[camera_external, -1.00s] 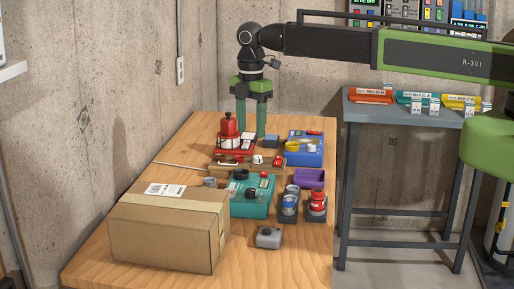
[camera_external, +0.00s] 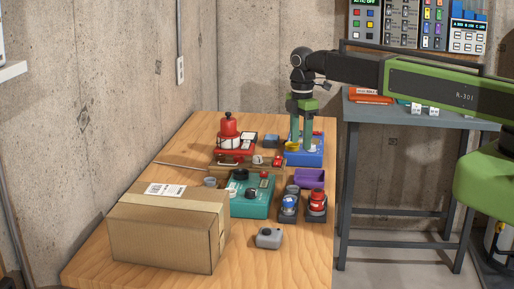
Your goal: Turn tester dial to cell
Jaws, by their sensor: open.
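My gripper (camera_external: 301,146) points down over the blue box (camera_external: 304,159) at the back right of the wooden table. Its two green fingers are apart, with nothing visibly held between them. A yellow round part (camera_external: 291,146) on the blue box shows beside the left finger. I cannot tell whether the fingers touch it or are around it. A teal box (camera_external: 250,208) with black round knobs (camera_external: 241,174) and a red part stands mid-table, away from my gripper. Labels and dial settings are too small to read, so I cannot tell which box is the tester.
A red device (camera_external: 229,137) stands left of the blue box. A purple tray (camera_external: 310,178) and small blue and red canisters (camera_external: 316,202) stand in front. A cardboard box (camera_external: 168,229) fills the front left. A grey side table (camera_external: 418,119) stands right.

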